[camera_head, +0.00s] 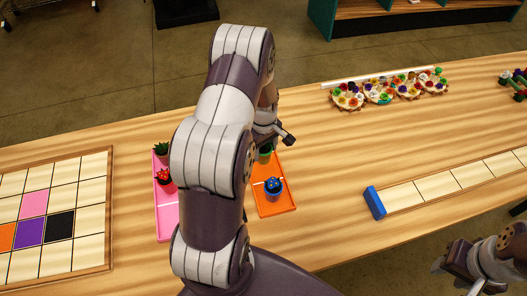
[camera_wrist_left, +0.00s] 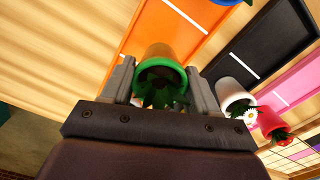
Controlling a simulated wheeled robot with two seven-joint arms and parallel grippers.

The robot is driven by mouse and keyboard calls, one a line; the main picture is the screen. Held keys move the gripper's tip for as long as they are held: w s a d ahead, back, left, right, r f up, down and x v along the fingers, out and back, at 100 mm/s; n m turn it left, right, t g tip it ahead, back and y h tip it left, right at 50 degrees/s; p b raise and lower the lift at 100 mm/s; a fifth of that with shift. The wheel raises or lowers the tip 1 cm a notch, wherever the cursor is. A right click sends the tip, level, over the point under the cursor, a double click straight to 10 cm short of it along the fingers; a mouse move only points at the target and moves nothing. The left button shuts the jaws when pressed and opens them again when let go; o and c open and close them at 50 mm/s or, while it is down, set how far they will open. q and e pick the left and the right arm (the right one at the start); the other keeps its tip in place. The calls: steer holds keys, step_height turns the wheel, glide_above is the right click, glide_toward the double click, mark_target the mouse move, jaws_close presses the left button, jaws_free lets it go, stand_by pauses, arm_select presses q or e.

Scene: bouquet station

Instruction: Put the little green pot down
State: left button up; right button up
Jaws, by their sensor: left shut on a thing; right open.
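The little green pot (camera_wrist_left: 171,53) sits between the fingers of my left gripper (camera_wrist_left: 160,78), which is shut on it. In the head view a bit of the pot (camera_head: 265,155) shows beneath my left gripper (camera_head: 268,135), at the far end of the orange tray (camera_head: 285,162). In the left wrist view the pot's rim faces the camera, with dark green leaves inside, and the orange tray (camera_wrist_left: 168,22) lies behind it. I cannot tell whether its base touches the tray. My right gripper (camera_head: 458,262) is open and empty at the lower right.
A blue pot (camera_head: 273,187) stands in the orange tray's near half.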

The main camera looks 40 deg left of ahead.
mark_target(264, 157)
arm_select(q)
steer(key=f, duration=0.1)
steer(key=f+p, duration=0.1)
steer(key=f, duration=0.1)
steer(key=shift+s+d+f, duration=0.2)
steer(key=shift+d, duration=0.05)
steer(key=shift+w+a+f, duration=0.1)
steer(key=shift+a+f, duration=0.05)
steer(key=shift+f, duration=0.15)
steer(key=shift+f, duration=0.15)
steer(key=o, duration=1.3)
steer(key=shift+o, duration=0.2)
